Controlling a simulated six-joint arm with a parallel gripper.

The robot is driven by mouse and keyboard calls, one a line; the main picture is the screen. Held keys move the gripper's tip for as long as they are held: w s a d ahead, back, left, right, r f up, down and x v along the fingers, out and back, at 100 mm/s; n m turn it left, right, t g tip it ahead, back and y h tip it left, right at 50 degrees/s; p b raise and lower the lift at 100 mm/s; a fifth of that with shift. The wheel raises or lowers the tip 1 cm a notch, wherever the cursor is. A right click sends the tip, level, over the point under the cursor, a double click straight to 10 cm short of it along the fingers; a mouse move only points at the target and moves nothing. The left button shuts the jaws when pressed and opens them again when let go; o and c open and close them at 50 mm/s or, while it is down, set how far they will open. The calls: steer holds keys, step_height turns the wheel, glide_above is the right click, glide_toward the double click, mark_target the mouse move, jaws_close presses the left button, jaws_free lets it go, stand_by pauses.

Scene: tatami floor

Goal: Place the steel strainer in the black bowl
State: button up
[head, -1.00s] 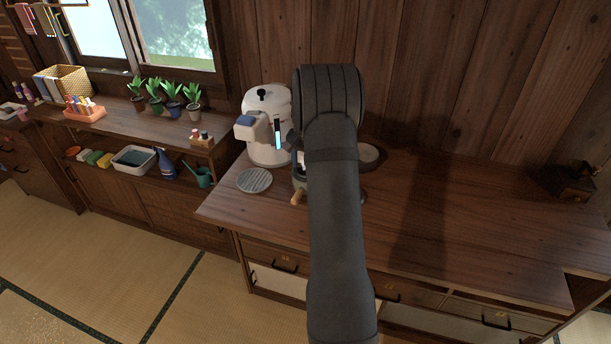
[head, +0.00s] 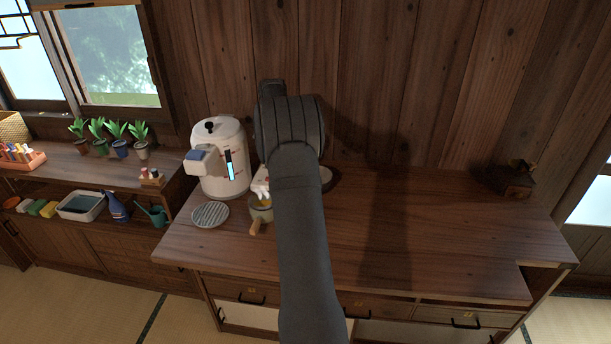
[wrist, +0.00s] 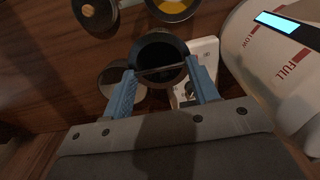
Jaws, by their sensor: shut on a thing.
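A round grey thing (wrist: 112,78) sits on the counter beside the left finger. In the head view my arm hides the gripper and what it holds.
A white water dispenser (head: 222,165) stands close to the left of my arm. A pot with yellow contents and a wooden handle (head: 257,221), a ribbed round grey mat (head: 209,214) and a white object (wrist: 206,60) are nearby.

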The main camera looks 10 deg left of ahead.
steer(key=w+d+f, duration=0.2)
steer(key=w+d, duration=0.7)
steer(key=d, duration=0.2)
steer(key=f, duration=0.8)
steer(key=shift+w+d, duration=0.15)
steer(key=shift+d, duration=0.15)
steer(key=shift+f, duration=0.15)
steer(key=o, duration=1.2)
step_height(320, 180, up, 12)
steer(key=shift+r, duration=0.15)
